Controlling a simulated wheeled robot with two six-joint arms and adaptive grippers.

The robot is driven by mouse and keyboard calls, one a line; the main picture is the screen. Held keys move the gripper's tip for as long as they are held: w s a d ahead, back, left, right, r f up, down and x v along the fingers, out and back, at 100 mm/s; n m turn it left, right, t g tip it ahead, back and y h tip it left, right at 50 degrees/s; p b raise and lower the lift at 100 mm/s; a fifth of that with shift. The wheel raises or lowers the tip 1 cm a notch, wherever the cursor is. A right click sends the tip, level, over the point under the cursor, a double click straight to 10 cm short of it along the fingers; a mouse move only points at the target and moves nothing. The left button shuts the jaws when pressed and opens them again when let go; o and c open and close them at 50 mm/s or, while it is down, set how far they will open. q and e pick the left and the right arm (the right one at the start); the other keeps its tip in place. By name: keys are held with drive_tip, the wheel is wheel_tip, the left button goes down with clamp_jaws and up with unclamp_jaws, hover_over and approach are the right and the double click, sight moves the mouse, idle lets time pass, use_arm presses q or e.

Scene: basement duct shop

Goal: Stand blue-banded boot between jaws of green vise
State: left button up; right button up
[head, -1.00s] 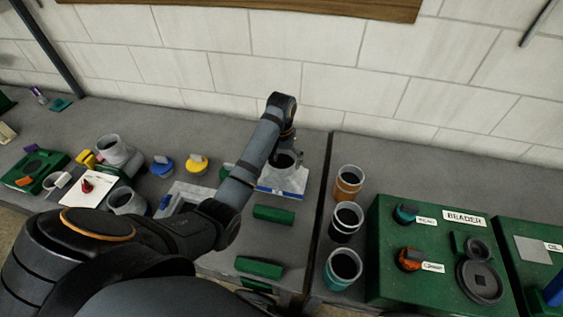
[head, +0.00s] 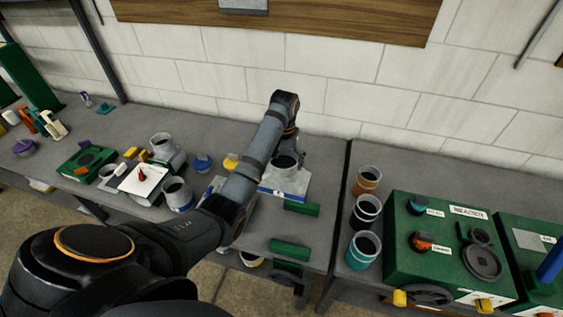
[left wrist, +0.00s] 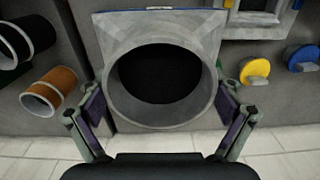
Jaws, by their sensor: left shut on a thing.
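The blue-banded boot (head: 294,186) is a grey round collar on a flared square base with a blue strip along its edge. It is at the back of the bench, behind the vise. My left gripper (head: 287,152) is over it; in the left wrist view the fingers (left wrist: 160,108) press on both sides of the boot's collar (left wrist: 163,118). Whether the base touches the bench is unclear. The green vise shows as two parallel bars, the rear jaw (head: 301,208) and the front jaw (head: 290,250), with an empty gap between. My right gripper is out of view.
Three banded cups, orange (head: 367,181), black (head: 365,212) and teal (head: 363,249), stand right of the vise, beside a green beader box (head: 440,262). Other grey fittings (head: 163,147) and a white card (head: 142,180) lie left. A wall closes the back.

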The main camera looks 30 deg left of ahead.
sight(293, 181)
use_arm(q)
drive_tip(key=s+d+f, duration=0.2)
drive_tip(key=d, duration=0.1)
drive_tip(key=s+d+f, duration=0.1)
drive_tip(key=d, duration=0.1)
drive_tip(key=s+d+f, duration=0.4)
drive_tip(key=f, duration=0.2)
drive_tip(key=shift+s+d, duration=0.2)
drive_tip(key=shift+d, duration=0.1)
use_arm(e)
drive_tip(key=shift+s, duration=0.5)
use_arm(q)
drive_tip(key=shift+f, duration=0.1)
drive_tip(key=shift+f+b, duration=0.4)
drive_tip(key=shift+f, duration=0.85)
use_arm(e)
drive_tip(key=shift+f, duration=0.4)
